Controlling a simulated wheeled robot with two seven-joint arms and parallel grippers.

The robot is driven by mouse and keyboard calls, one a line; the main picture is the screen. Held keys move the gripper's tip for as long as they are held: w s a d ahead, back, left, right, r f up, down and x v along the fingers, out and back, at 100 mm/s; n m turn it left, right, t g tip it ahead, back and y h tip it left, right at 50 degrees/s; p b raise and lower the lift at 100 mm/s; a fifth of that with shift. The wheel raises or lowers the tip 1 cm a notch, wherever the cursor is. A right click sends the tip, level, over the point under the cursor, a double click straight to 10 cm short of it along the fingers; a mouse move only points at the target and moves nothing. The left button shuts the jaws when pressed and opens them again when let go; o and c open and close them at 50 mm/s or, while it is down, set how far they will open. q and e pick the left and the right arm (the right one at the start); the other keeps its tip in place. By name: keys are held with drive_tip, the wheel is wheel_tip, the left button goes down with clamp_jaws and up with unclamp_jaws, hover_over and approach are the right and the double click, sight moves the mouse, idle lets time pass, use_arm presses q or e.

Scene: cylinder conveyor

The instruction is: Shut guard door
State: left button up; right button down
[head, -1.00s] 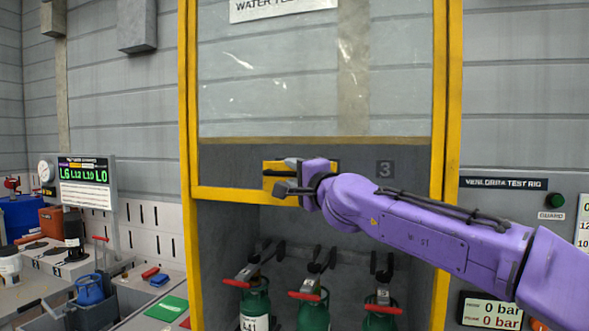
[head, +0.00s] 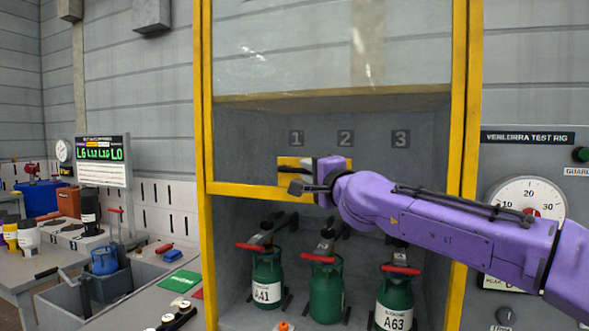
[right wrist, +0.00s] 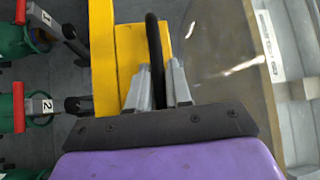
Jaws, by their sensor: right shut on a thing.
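The guard door is a clear pane in a yellow frame, and its yellow bottom bar (head: 245,190) hangs across the rig opening above the green cylinders. The door is partly down, with an open gap below the bar. Its handle is a black bar on a yellow plate (head: 286,161). My right gripper (head: 308,177) is shut on the handle. In the right wrist view the black handle bar (right wrist: 153,45) passes between the two grey fingers of the gripper (right wrist: 158,88). My left gripper is not in view.
Green cylinders with red handles, such as A41 (head: 267,266) and A63 (head: 394,291), stand inside the rig below the door. Yellow posts (head: 203,120) flank the opening. A pressure gauge (head: 525,198) is at right. A bench with trays and a score screen (head: 102,160) are at left.

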wheel_tip(320, 180, down, 45)
drive_tip(key=b, duration=3.4)
drive_tip(key=shift+f, duration=0.2)
drive_tip(key=shift+a+f, duration=0.1)
drive_tip(key=c, duration=1.3)
unclamp_jaws()
drive_tip(key=shift+c, duration=0.2)
drive_tip(key=shift+o, duration=1)
